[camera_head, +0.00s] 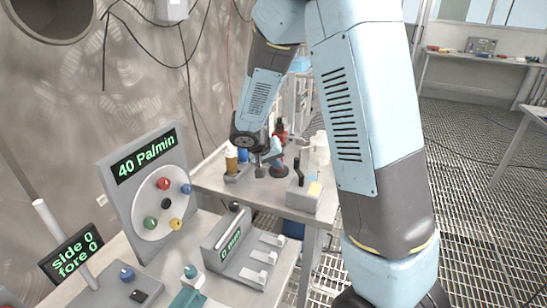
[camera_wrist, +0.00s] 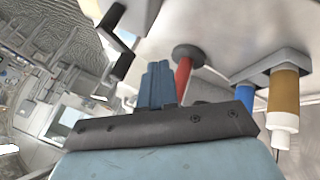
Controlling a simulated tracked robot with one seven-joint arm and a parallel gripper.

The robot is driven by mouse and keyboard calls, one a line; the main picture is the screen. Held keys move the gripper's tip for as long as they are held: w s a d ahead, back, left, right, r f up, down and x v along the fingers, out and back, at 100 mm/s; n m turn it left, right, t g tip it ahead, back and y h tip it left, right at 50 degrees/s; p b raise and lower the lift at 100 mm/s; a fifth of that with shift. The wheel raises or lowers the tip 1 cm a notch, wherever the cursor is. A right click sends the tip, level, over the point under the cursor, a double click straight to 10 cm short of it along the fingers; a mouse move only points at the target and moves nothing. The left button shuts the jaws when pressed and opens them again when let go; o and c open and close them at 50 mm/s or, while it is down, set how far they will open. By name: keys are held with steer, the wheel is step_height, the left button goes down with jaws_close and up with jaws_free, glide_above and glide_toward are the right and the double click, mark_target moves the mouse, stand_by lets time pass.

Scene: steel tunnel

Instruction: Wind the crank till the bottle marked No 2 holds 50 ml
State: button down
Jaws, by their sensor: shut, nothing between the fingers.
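My gripper (camera_head: 266,159) is over the far bench in the head view. In the wrist view its blue fingers (camera_wrist: 158,85) are closed together and empty. A black upright handle (camera_head: 299,168), possibly the crank, stands on a grey box (camera_head: 308,200) to the right of my gripper. A similar black handle (camera_wrist: 124,62) is left of the fingers in the wrist view. No bottle marked No 2 and no ml reading can be made out. An amber cylinder (camera_head: 231,163) and a blue cylinder (camera_head: 243,156) stand left of my gripper; they also show in the wrist view (camera_wrist: 284,95).
A red post with a dark round base (camera_wrist: 185,54) is close beside the fingers. The near bench holds a panel reading 40 Pa/min (camera_head: 146,161), a box reading 0 mm (camera_head: 212,238) and a display reading side 0, fore 0 (camera_head: 74,254). Grating floor is clear at right.

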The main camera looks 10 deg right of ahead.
mark_target(299, 172)
steer(key=shift+s+d+r, duration=0.1)
steer(key=shift+d, duration=0.75)
steer(key=shift+s+d+r, duration=0.1)
steer(key=shift+d, duration=0.75)
